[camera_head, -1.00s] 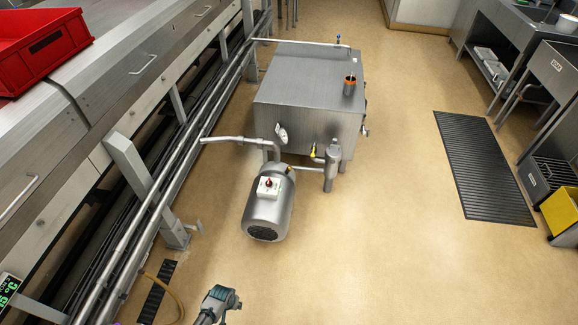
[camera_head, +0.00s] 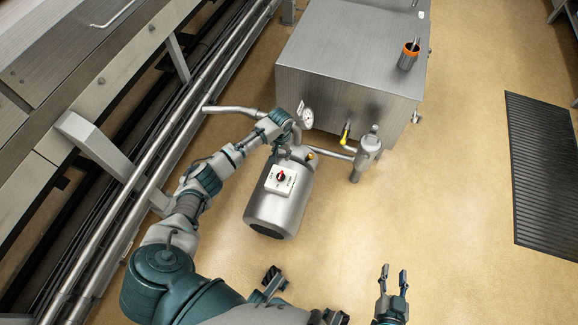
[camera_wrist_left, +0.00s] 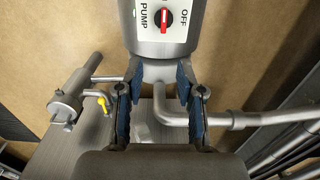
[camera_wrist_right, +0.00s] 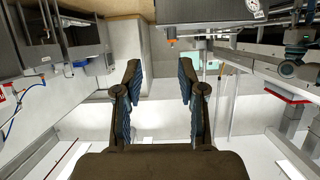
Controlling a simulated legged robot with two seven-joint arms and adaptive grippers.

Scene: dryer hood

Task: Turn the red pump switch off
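The red pump switch (camera_head: 281,177) sits on a white plate on top of the grey motor (camera_head: 270,210). In the left wrist view the red knob (camera_wrist_left: 163,17) is near the top edge, between the words PUMP and OFF; part of the plate is cut off. My left gripper (camera_head: 285,152) is over the pipe end of the motor, partly hidden by its own arm in the head view. In the left wrist view its fingers (camera_wrist_left: 160,105) are open and empty, apart from the knob. My right gripper (camera_head: 393,279) is open and empty over the floor at the lower right.
A steel tank (camera_head: 350,65) with a pressure gauge (camera_head: 306,117) and a yellow-handled valve (camera_head: 346,131) stands behind the motor. Pipes and a steel machine run along the left. A dark floor grate (camera_head: 543,165) lies at the right. The floor between motor and grate is clear.

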